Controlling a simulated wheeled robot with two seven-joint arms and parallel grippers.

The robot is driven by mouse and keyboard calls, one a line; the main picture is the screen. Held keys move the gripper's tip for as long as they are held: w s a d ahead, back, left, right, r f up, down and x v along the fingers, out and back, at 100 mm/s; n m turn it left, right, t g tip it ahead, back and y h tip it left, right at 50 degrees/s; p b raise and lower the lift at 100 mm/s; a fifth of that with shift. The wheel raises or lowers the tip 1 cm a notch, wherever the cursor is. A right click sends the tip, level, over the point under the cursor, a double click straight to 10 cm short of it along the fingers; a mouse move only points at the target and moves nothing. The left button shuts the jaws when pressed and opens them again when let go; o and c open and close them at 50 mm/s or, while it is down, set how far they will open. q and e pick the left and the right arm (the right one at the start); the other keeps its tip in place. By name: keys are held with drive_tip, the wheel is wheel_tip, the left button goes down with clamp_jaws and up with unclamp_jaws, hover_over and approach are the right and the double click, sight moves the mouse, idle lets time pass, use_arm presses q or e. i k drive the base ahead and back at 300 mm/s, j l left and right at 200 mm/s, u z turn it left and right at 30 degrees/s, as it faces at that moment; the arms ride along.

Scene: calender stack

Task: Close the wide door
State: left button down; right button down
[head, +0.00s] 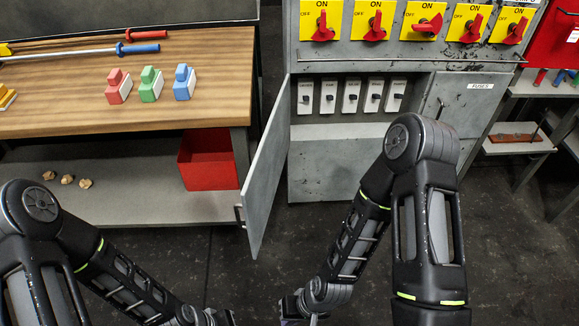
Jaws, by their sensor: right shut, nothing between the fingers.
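The wide door (265,165) is a grey metal panel on the left side of the fuse cabinet (340,55). It stands open, swung out toward me, with a dark handle (240,215) near its free edge. The cabinet opening beside it shows several switches. My right gripper (291,317) is at the bottom edge of the head view, partly cut off. It is shut and empty, below and to the right of the door and apart from it. My left arm comes in at the lower left; its gripper is out of the picture.
A narrower door (462,105) labelled FUSES is on the cabinet's right. Red switches (375,22) line the panel above. A wooden workbench (60,105) with coloured blocks and a red bin (208,160) stand left of the wide door. The dark floor before the cabinet is clear.

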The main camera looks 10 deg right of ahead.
sight(258, 192)
drive_tip(key=i+j+z, duration=0.35)
drive_tip(key=j+z, duration=0.2)
drive_tip(key=i+j+z, duration=0.1)
drive_tip(key=j+z, duration=0.15)
drive_tip(key=j, duration=0.15)
drive_tip(key=i+j+z, duration=0.1)
drive_tip(key=j+z, duration=0.45)
drive_tip(key=j, duration=0.2)
drive_tip(key=k+u, duration=0.2)
drive_tip(key=u, duration=0.15)
drive_tip(key=k+j+u, duration=0.1)
drive_tip(key=u, duration=0.25)
drive_tip(key=k+j+u, duration=0.15)
drive_tip(key=u, duration=0.2)
drive_tip(key=k, duration=0.1)
